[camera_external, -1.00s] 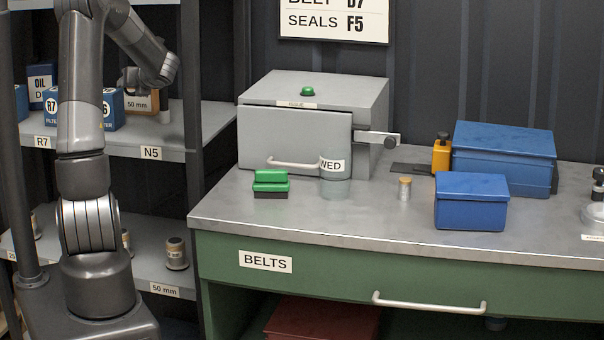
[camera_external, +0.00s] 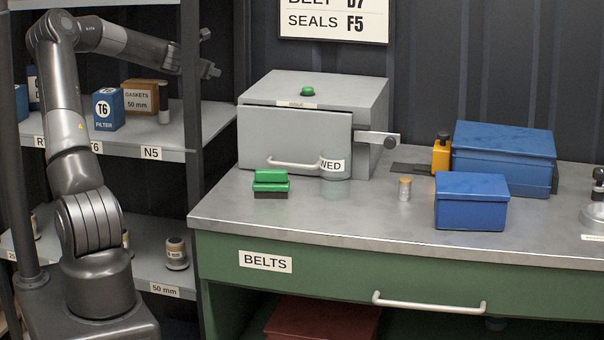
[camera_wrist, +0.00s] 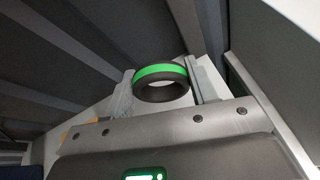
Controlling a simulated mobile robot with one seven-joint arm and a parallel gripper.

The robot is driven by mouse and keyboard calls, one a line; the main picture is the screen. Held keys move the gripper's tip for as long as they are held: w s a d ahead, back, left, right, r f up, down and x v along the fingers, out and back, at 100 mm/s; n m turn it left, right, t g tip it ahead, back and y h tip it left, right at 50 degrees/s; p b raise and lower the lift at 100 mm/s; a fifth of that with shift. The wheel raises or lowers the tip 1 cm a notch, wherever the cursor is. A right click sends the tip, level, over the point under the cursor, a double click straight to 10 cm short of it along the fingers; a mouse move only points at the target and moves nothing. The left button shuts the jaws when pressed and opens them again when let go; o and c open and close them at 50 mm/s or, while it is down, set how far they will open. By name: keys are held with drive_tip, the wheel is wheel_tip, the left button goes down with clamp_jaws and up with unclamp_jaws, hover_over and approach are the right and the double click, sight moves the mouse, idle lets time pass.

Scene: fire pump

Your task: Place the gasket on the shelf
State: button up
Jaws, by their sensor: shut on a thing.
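The gasket (camera_wrist: 160,73) is a black ring with a green band, seen in the wrist view between the two fingers of my gripper. My gripper (camera_external: 209,69) is shut on it, to the upper right of the middle shelf (camera_external: 215,122), near the rack's dark post. In the external view the gasket cannot be made out clearly. The middle shelf carries a brown box (camera_external: 140,97) labelled GASKETS 50 mm, a blue T6 filter box (camera_external: 109,111) and a small pale cylinder (camera_external: 164,104). My arm covers part of its left side.
The rack's dark upright (camera_external: 193,170) stands by my gripper. A grey box (camera_external: 300,125) with a partly open-looking door, a green block (camera_external: 270,183) and blue boxes (camera_external: 472,202) are on the workbench (camera_external: 330,225). A lower shelf (camera_external: 150,262) holds small cylinders.

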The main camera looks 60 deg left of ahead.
sight(209, 116)
drive_tip(key=shift+w+d+m+h, duration=0.3)
drive_tip(key=shift+w+d, duration=0.1)
drive_tip(key=shift+w, duration=0.05)
drive_tip(key=shift+f, duration=4.95)
drive_tip(key=shift+f, duration=0.15)
drive_tip(key=o, duration=1)
drive_tip(key=shift+s+r, duration=0.1)
drive_tip(key=shift+r, duration=0.1)
drive_tip(key=v, duration=0.7)
drive_tip(key=shift+s+d, duration=0.1)
drive_tip(key=shift+s, duration=0.1)
